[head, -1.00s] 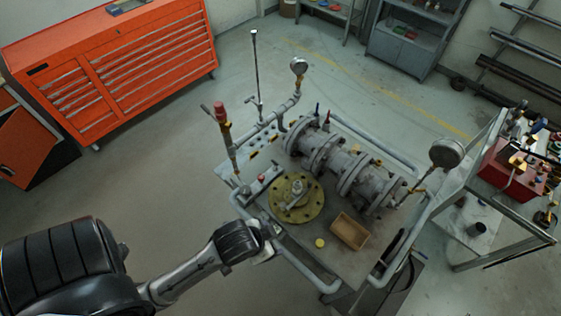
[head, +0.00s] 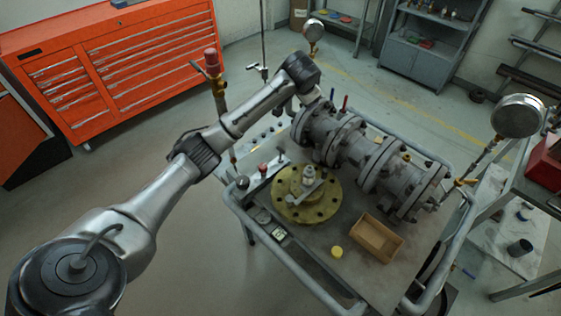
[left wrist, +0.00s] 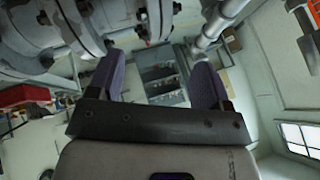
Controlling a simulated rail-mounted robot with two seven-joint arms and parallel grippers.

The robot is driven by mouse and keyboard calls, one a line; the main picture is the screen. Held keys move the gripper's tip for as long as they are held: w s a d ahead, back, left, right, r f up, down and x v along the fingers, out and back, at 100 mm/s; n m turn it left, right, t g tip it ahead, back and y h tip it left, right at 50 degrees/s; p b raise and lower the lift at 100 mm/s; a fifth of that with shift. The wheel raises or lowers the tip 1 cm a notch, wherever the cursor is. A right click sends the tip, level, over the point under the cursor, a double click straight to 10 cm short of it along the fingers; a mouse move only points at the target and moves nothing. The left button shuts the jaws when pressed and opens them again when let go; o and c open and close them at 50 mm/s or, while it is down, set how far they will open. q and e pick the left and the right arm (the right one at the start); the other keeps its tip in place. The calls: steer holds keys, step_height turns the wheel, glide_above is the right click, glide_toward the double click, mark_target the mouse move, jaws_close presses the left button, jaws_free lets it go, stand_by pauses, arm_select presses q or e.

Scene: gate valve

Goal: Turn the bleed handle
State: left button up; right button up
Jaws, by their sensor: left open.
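The grey flanged valve and pipe assembly (head: 370,160) lies along the back of the cart. A small red lever (head: 345,102) and a dark blue lever (head: 331,95) stand up from its far end. I cannot tell which part is the bleed handle. My left arm reaches across the cart, its wrist near the far end of the assembly; its fingers are mostly hidden in the head view. In the left wrist view my left gripper (left wrist: 157,75) is open and empty, with the assembly (left wrist: 65,30) at upper left and a pipe (left wrist: 218,25) beyond the right finger.
The cart (head: 330,265) carries a yellow flange (head: 306,207), a wooden box (head: 377,237) and a yellow cap (head: 337,252). Pressure gauges (head: 518,115) and (head: 313,33) stand on pipes at both ends. An orange tool cabinet (head: 120,65) stands at the back left.

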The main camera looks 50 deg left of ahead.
arm_select(q)
steer(key=s+a+f+n+g+h, duration=0.1)
steer(key=s+a+f+g, duration=0.2)
steer(key=a+f, duration=0.35)
steer(key=n+g+h, duration=0.1)
steer(key=g+h, duration=0.1)
steer(key=h, duration=0.1)
glide_above(280, 149)
step_height(280, 149, down, 7)
step_height(280, 149, down, 13)
steer(key=b, duration=0.2)
steer(key=shift+w+r+b, duration=0.1)
steer(key=shift+r+b, duration=0.05)
steer(key=shift+b, duration=0.2)
steer(key=shift+c, duration=0.2)
steer(key=c, duration=0.9)
